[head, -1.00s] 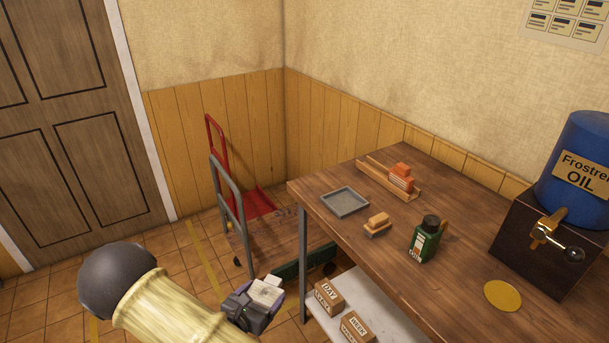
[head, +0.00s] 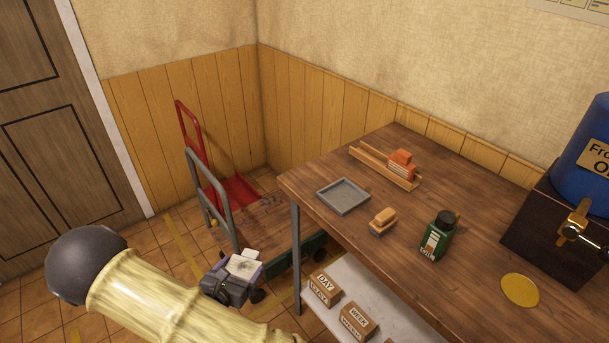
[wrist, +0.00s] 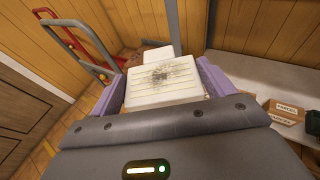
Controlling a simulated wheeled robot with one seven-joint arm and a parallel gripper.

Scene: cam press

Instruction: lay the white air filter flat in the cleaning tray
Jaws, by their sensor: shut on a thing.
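The white air filter (wrist: 165,82) is a pale ribbed slab with a dark dirty smudge. It sits between the purple fingers of my gripper (wrist: 162,90) in the wrist view. In the head view my gripper (head: 240,273) is shut on it, left of the table and lower than its top, over the floor side. The grey cleaning tray (head: 343,196) lies on the near left part of the wooden table and looks empty. The gripper and filter are apart from the tray.
The table (head: 350,233) also bears a sponge-like brush (head: 382,221), a green bottle (head: 437,236), a wooden rack with orange pieces (head: 385,167) and a yellow disc (head: 520,290). A cart with a red handle (head: 190,130) stands behind my gripper. Boxes (head: 324,288) sit on the lower shelf.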

